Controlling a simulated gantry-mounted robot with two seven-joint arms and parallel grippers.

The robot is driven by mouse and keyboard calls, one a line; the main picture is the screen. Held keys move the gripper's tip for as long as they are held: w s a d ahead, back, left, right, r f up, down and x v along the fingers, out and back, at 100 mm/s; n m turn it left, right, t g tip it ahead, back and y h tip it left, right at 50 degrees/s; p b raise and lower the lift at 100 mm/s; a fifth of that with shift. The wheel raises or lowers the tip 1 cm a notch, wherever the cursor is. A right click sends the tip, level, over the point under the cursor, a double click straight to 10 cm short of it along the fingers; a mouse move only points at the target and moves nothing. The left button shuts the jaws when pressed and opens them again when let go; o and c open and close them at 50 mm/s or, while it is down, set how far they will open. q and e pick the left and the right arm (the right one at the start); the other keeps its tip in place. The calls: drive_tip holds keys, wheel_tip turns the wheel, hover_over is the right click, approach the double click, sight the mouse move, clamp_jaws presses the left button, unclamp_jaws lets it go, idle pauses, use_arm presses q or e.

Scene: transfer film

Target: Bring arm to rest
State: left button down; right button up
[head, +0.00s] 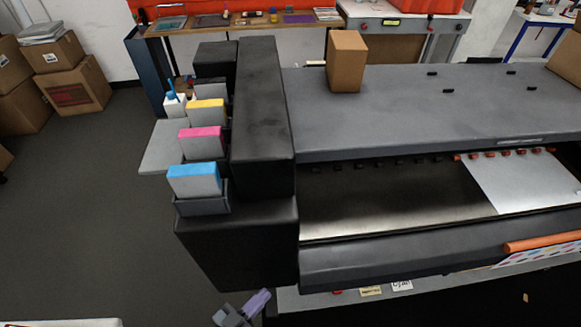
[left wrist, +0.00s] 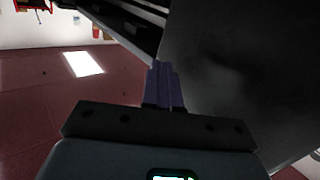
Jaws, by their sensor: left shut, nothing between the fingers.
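My left gripper (head: 258,302) shows at the bottom of the head view, below the front left corner of the large black and grey printer (head: 400,100). Its purple fingers are together with nothing between them. In the left wrist view the shut fingers (left wrist: 165,85) point up the picture, beside a large dark surface. I cannot tell whether they touch it. Most of the left arm lies outside the head view. My right gripper is in neither view.
Cyan (head: 194,180), magenta (head: 202,140) and yellow (head: 207,106) cartridges stand on the printer's left side. A cardboard box (head: 346,62) stands on its top. A white sheet (head: 520,182) lies in its opening. Stacked boxes (head: 70,88) stand at the left. The grey floor (head: 90,210) between is clear.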

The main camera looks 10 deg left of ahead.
use_arm(q)
drive_tip(key=s+a+r+n+g+y, duration=0.1)
drive_tip(key=s+a+n+g+y, duration=0.25)
drive_tip(key=a+g+y, duration=0.4)
drive_tip(key=s+a+f+g+y, duration=0.2)
drive_tip(key=s+a+g, duration=0.15)
drive_tip(key=s, duration=0.25)
wheel_tip(320, 180, up, 26)
drive_tip(key=p, duration=2.6)
drive_tip(key=shift+f, duration=0.25)
drive_tip(key=shift+s, duration=0.1)
